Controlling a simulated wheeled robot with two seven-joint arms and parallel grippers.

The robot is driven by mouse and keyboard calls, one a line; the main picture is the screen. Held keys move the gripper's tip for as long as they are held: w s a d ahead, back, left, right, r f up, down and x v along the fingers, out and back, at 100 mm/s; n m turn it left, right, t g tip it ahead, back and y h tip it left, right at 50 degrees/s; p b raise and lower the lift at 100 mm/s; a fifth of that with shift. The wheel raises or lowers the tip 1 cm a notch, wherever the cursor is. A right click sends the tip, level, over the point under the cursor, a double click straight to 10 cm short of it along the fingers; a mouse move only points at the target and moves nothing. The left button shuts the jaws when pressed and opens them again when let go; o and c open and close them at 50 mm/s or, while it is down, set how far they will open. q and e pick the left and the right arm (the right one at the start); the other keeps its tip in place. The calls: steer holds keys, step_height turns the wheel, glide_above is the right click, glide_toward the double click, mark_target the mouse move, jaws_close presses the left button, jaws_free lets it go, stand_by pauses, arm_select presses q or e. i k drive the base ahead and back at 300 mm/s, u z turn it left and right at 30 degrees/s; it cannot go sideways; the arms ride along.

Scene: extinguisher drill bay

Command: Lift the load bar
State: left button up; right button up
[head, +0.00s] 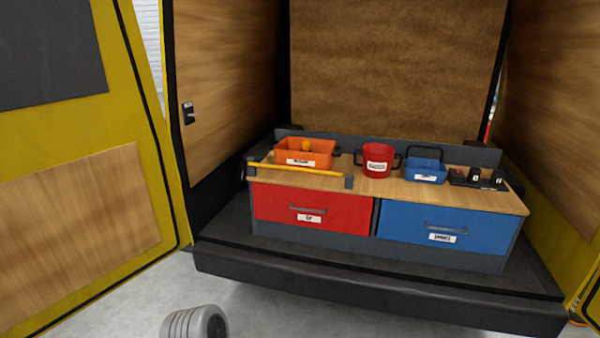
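A yellow bar (300,169), which looks like the load bar, lies level along the left front edge of the wooden worktop (440,193). It spans between a dark grey end block (349,182) on its right and another (251,169) on its left. It passes in front of an orange bin (318,160). I cannot tell whether the bar touches the worktop.
A red two-handled pot (377,161), a blue caddy (426,171) and a black block with small dark parts (477,178) stand right of the bar. Below are a red drawer (290,208) and a blue drawer (420,222), both shut. Side walls flank the bay.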

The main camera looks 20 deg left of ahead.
mark_target(349, 174)
steer(key=z, duration=0.2)
steer(key=i, duration=2.5)
steer(key=u, duration=0.35)
